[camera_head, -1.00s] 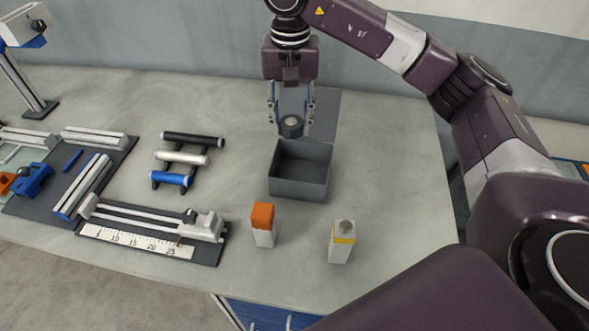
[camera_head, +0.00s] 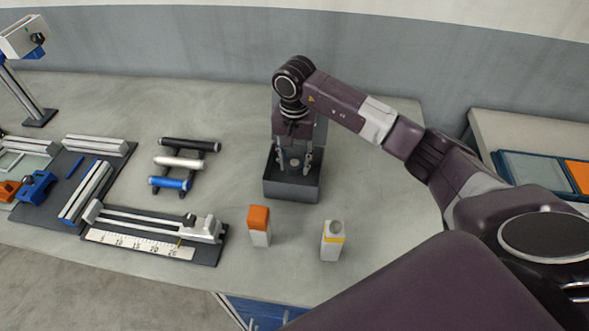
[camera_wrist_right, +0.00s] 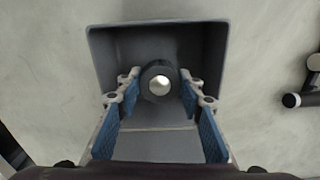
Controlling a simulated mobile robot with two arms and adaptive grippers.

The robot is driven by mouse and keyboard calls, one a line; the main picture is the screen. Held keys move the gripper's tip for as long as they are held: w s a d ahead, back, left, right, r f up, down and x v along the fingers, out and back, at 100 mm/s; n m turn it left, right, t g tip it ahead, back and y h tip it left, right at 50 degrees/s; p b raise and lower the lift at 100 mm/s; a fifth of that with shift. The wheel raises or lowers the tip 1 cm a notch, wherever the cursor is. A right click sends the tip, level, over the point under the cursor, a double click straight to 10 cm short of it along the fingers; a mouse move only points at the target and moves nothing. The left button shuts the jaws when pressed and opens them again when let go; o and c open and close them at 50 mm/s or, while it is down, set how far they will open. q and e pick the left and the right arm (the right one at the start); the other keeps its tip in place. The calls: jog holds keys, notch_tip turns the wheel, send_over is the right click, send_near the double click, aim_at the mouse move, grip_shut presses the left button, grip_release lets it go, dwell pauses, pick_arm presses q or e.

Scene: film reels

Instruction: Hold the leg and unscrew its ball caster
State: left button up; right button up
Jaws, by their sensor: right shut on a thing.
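My right gripper (camera_head: 292,166) points down into a grey open bin (camera_head: 291,191). It is shut on the ball caster (camera_head: 295,163), a dark round housing with a shiny silver ball. In the right wrist view the ball caster (camera_wrist_right: 158,84) sits between the two blue-padded fingers (camera_wrist_right: 158,100), ball facing the camera. The caster is within the walls of the bin (camera_wrist_right: 97,60); whether it touches the floor I cannot tell. I cannot single out the leg with certainty; black, white and blue cylinders (camera_head: 178,160) lie on a small rack. My left gripper is not in view.
An orange-topped block (camera_head: 259,226) and a yellow-banded white bottle (camera_head: 333,241) stand in front of the bin. A rail fixture with a ruler (camera_head: 140,243) lies at the front left, with more rails (camera_head: 85,188) behind. The table right of the bin is clear.

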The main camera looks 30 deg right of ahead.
aim_at(294, 180)
jog(key=shift+a+f, duration=0.1)
jog(key=shift+f, duration=0.5)
notch_tip(294, 180, down, 3)
jog(key=shift+f+p, duration=0.15)
jog(key=shift+p, duration=0.45)
jog(key=shift+f, duration=0.3)
jog(key=o, duration=1.3)
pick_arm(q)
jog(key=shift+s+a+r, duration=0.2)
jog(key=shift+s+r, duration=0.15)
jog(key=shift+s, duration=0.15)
pick_arm(e)
jog(key=shift+r, duration=0.1)
